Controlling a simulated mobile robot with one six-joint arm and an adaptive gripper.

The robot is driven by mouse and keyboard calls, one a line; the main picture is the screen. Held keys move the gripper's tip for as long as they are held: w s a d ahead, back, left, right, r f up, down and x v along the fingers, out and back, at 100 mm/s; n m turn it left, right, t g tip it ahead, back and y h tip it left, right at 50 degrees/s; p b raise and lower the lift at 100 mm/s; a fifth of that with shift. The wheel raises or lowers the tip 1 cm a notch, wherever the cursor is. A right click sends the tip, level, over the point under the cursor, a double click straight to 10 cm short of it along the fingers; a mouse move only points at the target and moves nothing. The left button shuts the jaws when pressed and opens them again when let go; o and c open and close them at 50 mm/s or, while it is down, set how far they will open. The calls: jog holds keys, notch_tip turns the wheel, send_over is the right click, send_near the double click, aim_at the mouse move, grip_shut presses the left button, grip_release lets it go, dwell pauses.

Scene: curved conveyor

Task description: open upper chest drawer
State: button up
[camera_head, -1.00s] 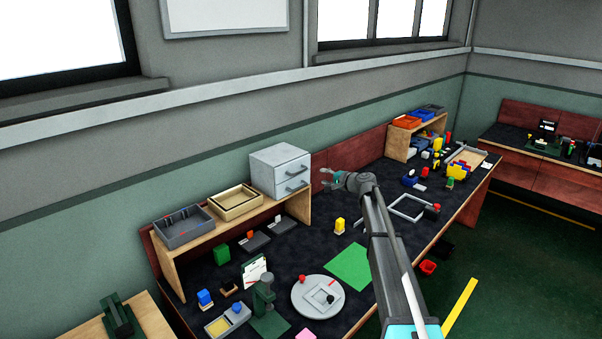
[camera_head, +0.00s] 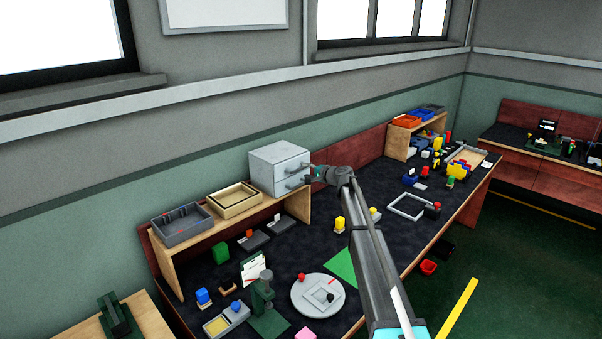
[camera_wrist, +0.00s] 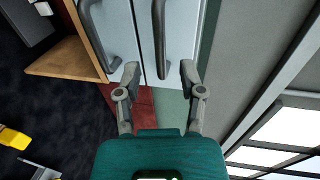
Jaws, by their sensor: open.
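The light grey chest (camera_head: 266,172) with two drawers stands on the wooden shelf, and both drawers look shut. In the wrist view, which is turned on its side, the upper drawer's dark bar handle (camera_wrist: 160,38) is right of the lower drawer's handle (camera_wrist: 92,36). My gripper (camera_head: 313,174) is at the chest's front, near the handles. In the wrist view my gripper (camera_wrist: 159,74) is open, with one fingertip on each side of the upper handle's near end. I cannot tell whether they touch it. In the head view my gripper partly hides the handles.
The wooden shelf (camera_head: 169,262) also bears a grey tray (camera_head: 182,238) and a wooden tray (camera_head: 236,212) left of the chest. Below, the dark bench top holds several small parts and a round white plate (camera_head: 300,306). The wall is close behind the chest.

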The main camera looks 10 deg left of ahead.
aim_at(300, 169)
jog(key=shift+b+x, duration=0.35)
jog(key=shift+x, duration=1.95)
grip_shut()
